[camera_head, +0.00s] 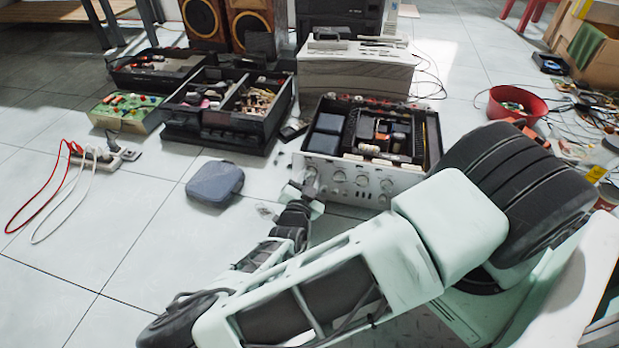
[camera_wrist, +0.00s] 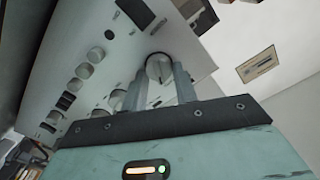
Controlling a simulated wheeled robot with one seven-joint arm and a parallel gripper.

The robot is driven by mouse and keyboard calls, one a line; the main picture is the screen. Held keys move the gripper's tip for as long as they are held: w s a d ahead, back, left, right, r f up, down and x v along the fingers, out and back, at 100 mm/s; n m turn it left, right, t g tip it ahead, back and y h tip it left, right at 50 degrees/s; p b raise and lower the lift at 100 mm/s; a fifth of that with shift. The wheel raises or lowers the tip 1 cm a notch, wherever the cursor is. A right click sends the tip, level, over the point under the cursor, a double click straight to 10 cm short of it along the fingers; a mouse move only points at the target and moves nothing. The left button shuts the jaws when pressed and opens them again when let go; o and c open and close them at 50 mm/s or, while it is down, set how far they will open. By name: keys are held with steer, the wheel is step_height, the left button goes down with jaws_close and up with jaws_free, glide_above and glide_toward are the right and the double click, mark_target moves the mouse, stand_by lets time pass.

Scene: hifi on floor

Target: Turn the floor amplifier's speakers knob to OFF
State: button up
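The amplifier (camera_head: 371,182) sits on the floor with its top open and a silver front panel full of knobs and switches. My gripper (camera_head: 306,190) is at the left end of that panel. In the wrist view, the two fingers of my gripper (camera_wrist: 160,80) stand apart, one on each side of a round silver knob (camera_wrist: 158,68) with a dark pointer line. I cannot tell whether the fingers touch the knob. Its label and setting are too small to read. My arm covers the floor in front of the amplifier's right part.
A dark rounded case (camera_head: 215,183) lies on the floor left of my gripper. Black open trays (camera_head: 215,125) and a green circuit board (camera_head: 125,112) stand behind it. A beige device (camera_head: 355,72) is behind the amplifier. A red bowl (camera_head: 517,103) and loose cables lie at the right.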

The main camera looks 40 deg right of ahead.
steer(key=shift+r+n+p, duration=0.1)
steer(key=shift+n+p, duration=0.4)
steer(key=shift+n, duration=1)
steer(key=o, duration=1)
steer(key=shift+c, duration=0.2)
steer(key=shift+a, duration=0.1)
steer(key=p+v, duration=0.7)
steer(key=v, duration=1)
